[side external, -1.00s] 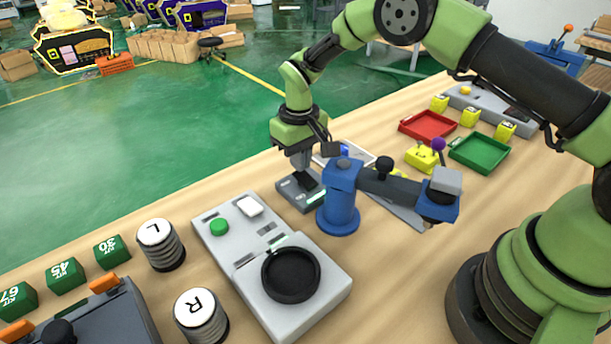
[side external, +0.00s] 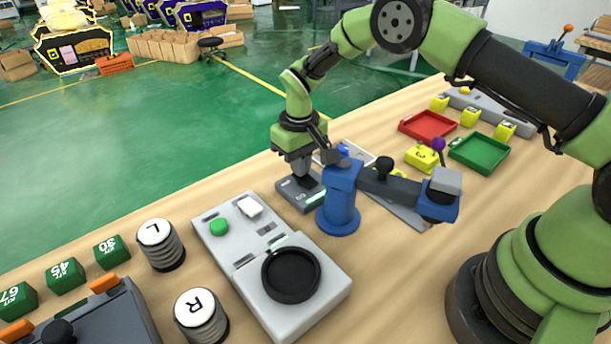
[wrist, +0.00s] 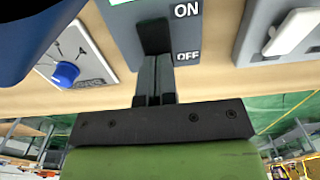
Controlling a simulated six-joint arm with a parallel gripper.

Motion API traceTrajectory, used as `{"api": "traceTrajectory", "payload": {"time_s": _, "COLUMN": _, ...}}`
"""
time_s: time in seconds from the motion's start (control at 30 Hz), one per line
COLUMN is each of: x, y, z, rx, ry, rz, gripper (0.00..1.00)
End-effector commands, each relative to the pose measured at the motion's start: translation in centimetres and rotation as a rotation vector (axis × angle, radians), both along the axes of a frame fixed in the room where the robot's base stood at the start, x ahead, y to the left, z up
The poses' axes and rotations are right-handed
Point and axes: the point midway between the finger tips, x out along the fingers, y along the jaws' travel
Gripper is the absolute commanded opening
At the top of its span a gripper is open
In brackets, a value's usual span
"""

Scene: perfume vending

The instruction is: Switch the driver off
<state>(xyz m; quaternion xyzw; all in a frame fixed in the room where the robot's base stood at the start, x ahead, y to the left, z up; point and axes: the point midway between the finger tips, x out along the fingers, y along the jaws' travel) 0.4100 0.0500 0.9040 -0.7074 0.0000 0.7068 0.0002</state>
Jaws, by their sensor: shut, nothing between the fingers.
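The driver's switch box is a grey box (side external: 288,193) on the table, left of the blue post. In the wrist view the box (wrist: 122,20) carries a black switch (wrist: 154,36) with ON printed at its upper end and OFF at its lower end. My gripper (wrist: 155,62) is shut and empty, its fingertips at the switch's OFF end. I cannot tell whether they press on it. In the side view my gripper (side external: 305,178) points down over the box and hides the switch.
A blue post (side external: 339,208) with a dark sideways arm stands close right of the box. A grey panel (side external: 225,240) with a green button and a black round holder lies in front. A blue knob (wrist: 66,73) sits on a pale plate at the left.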

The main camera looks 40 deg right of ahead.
Motion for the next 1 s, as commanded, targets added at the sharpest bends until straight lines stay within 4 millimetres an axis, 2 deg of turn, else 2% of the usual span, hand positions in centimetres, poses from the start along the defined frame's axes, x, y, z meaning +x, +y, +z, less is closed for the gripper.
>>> {"api": "traceTrajectory", "payload": {"time_s": 0.8, "x": 0.0, "y": 0.0, "z": 6.5, "rx": 0.0, "ry": -0.001, "rz": 0.0, "gripper": 0.0}}
{"api": "traceTrajectory", "payload": {"time_s": 1.0, "x": 0.0, "y": 0.0, "z": 7.0, "rx": -0.001, "ry": 0.001, "rz": 0.001, "gripper": 0.0}}
